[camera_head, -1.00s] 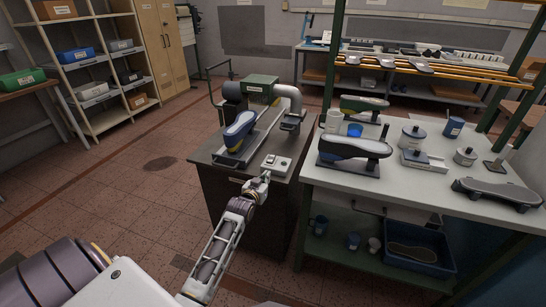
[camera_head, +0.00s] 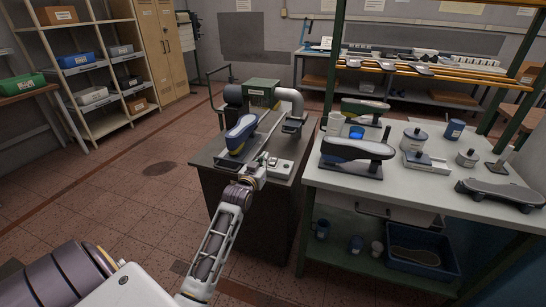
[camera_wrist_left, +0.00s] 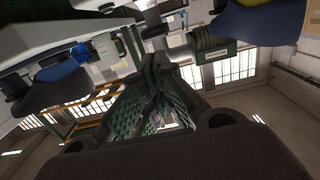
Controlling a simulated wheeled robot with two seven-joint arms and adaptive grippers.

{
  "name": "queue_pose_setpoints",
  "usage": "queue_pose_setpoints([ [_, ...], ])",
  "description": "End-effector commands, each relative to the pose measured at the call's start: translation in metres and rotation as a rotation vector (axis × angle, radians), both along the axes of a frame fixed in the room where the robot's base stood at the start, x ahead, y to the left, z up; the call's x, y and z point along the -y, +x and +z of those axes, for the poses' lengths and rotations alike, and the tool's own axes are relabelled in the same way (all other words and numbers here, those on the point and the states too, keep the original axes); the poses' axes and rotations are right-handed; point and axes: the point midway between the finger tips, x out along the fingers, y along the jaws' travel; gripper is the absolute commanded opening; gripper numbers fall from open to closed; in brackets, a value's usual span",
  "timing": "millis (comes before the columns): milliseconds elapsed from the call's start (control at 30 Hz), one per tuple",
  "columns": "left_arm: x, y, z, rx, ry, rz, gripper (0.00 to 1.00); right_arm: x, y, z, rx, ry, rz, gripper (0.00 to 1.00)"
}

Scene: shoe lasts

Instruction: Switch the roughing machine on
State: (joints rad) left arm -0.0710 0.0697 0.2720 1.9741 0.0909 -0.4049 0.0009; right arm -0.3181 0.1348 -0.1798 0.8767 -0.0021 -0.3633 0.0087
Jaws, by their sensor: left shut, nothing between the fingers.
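The roughing machine (camera_head: 263,92) stands on a dark cabinet; it has a green housing and a grey curved pipe. A blue shoe (camera_head: 240,134) with a yellow edge rests on its front bed. A small light switch box (camera_head: 283,166) with small controls sits on the cabinet's front right corner. My left gripper (camera_head: 263,160) is shut and empty, its tips at the left part of the box, overlapping it in view. I cannot tell whether they touch it. The shut fingers (camera_wrist_left: 155,105) with green pads also show in the left wrist view. My right gripper is not in view.
The floor (camera_head: 130,210) left of the cabinet is clear.

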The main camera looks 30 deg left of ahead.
Motion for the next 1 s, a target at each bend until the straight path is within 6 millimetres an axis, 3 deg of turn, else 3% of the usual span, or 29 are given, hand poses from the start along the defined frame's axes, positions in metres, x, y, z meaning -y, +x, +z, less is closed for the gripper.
queue_pose_setpoints([
  [1000,-0.018,0.077,-0.004,0.0,-0.001,0.0,0.0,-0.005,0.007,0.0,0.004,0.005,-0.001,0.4],
])
